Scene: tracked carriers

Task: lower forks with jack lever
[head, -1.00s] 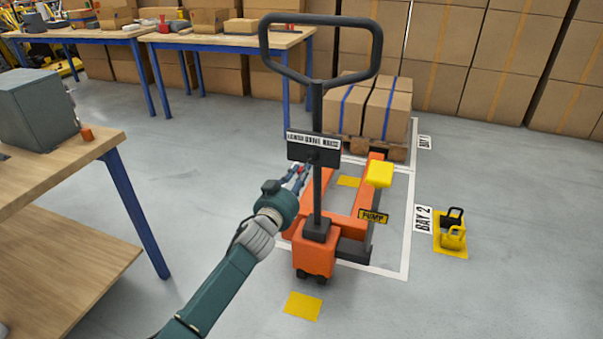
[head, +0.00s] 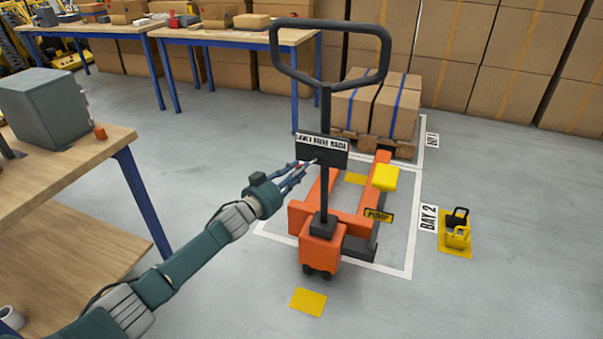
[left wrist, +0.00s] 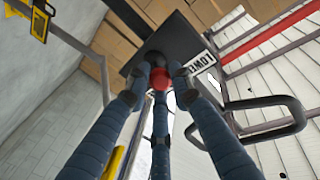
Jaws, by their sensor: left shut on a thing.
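The orange pallet jack (head: 320,252) stands upright, with its black loop handle (head: 273,50) above. A dark panel (head: 322,153) with a white label strip, apparently lower, drive and raise, is on its column; it also shows in the left wrist view (left wrist: 186,45). My left gripper (head: 306,167) reaches in from the left to just below the panel. In the left wrist view, its fingers (left wrist: 160,78) close around the red knob (left wrist: 160,78) of the jack lever at the panel. The fingers hide the lever's stem. The orange forks (head: 383,172) extend behind the column; their height is hard to judge.
A yellow pump pedal (head: 385,177) stands right of the column. Strapped cartons on a pallet (head: 402,149) stand beyond the forks. A workbench (head: 75,150) is at the left. Yellow-and-black objects (head: 456,232) sit on a yellow floor mat at the right. Floor is clear in front.

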